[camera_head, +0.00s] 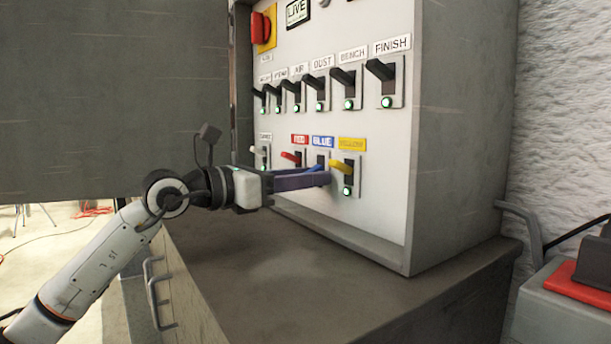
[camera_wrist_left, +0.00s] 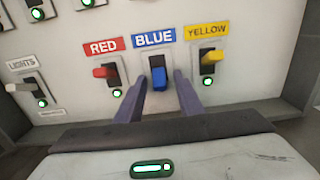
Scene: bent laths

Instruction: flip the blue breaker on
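The blue breaker (camera_wrist_left: 158,78) sits under its BLUE label (camera_wrist_left: 154,39) on the panel, between the red breaker (camera_wrist_left: 105,71) and the yellow breaker (camera_wrist_left: 212,56). Its lever points out and down in the left wrist view. No green lamp shows lit on it there, though the lever may cover the lamp. My left gripper (camera_wrist_left: 160,88) is open, its two purple fingers on either side of the blue lever with gaps showing. In the head view the left gripper (camera_head: 324,179) reaches the panel from the left and partly covers the blue breaker. My right gripper is out of view.
The red and yellow breakers stand close beside the fingers, with green lamps lit. A row of black switches (camera_head: 318,83) is above. A red knob (camera_head: 260,29) is at the top left. The grey cabinet top (camera_head: 300,270) below the panel is clear.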

